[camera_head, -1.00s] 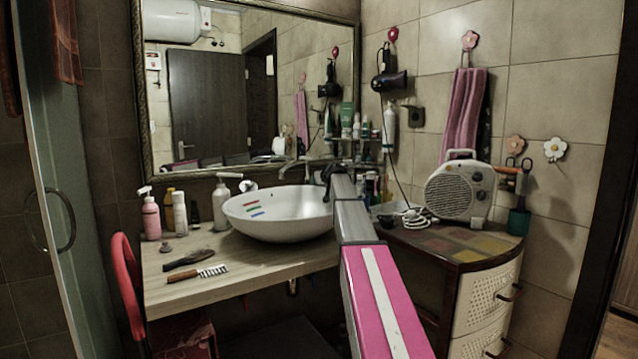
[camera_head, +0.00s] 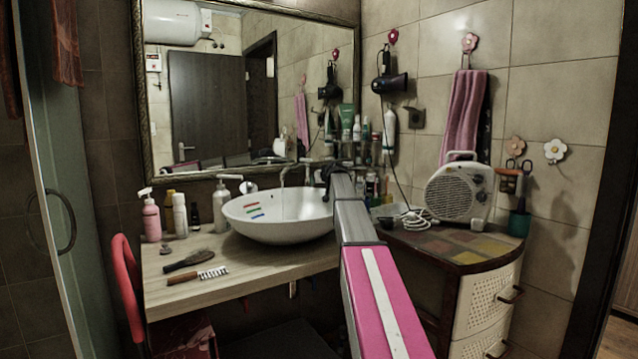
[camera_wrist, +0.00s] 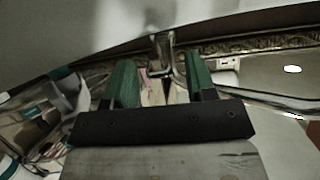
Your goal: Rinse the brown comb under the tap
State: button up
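The brown comb (camera_head: 198,275) lies flat on the wooden counter, left of and in front of the white basin (camera_head: 262,231). A dark brush (camera_head: 189,260) lies just behind it. The tap (camera_head: 286,174) rises at the back of the basin; no running water can be made out. My gripper (camera_head: 328,172) is above the basin's right back rim, small and dark in the head view, well away from the comb. In the wrist view my gripper (camera_wrist: 160,78) has its two green fingers apart with nothing held. The metal tap (camera_wrist: 162,48) shows beyond and between the fingers.
Bottles (camera_head: 151,218) and a pump dispenser (camera_head: 221,205) stand left of the basin. A heater (camera_head: 459,192) and a cable (camera_head: 412,218) are on the right cabinet. A mirror (camera_head: 220,100) hangs behind. The counter's front left is clear around the comb and brush.

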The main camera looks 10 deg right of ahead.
jog(key=shift+s, duration=0.1)
jog(key=v, duration=1)
jog(key=shift+s+r, duration=0.2)
jog(key=shift+s, duration=0.1)
